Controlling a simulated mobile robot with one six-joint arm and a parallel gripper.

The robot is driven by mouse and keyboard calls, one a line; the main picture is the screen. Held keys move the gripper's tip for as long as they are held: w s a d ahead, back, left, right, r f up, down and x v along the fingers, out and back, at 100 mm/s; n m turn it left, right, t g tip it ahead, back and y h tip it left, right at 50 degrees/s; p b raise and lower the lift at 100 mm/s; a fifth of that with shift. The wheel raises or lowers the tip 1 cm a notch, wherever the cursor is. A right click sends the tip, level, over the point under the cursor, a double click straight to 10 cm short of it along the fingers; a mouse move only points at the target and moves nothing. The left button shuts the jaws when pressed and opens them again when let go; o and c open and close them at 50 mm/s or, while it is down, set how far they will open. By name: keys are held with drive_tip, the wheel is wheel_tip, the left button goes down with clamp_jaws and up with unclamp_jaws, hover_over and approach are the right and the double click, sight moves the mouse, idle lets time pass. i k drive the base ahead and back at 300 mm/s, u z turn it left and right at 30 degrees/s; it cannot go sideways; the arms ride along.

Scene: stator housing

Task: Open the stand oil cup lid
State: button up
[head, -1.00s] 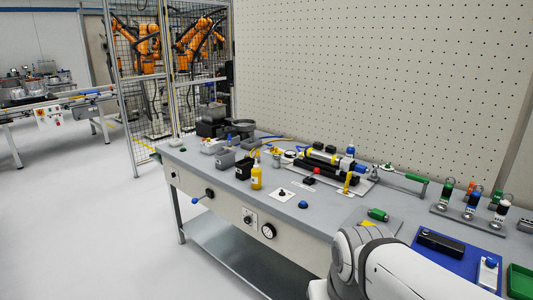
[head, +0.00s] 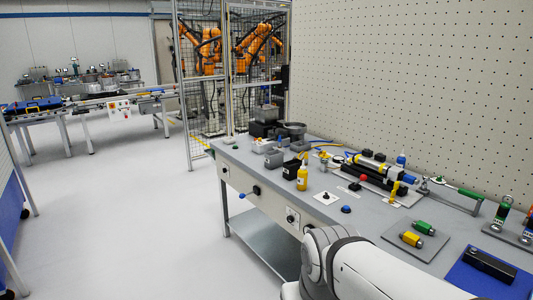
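I cannot make out for sure which thing is the stand oil cup, or any lid on it; the bench parts are small in this view. A small yellowish fitting (head: 324,158) stands upright behind the yellow bottle (head: 302,177). A long black and yellow cylinder unit (head: 376,173) with a blue end lies on a plate towards the back of the bench. My white arm (head: 365,270) reaches in at the bottom, in front of the bench. My gripper is outside the picture.
The grey workbench (head: 340,218) runs diagonally along a pegboard wall (head: 410,80). Grey boxes and a round bowl (head: 293,130) crowd its far end. A lever with a green handle (head: 470,194) stands out at right. The floor at left (head: 130,220) is clear.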

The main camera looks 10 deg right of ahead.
sight(324, 155)
drive_tip(key=u, duration=1.1)
drive_tip(key=i, duration=2.7)
drive_tip(key=z, duration=3.15)
drive_tip(key=i, duration=1)
drive_tip(key=z, duration=0.05)
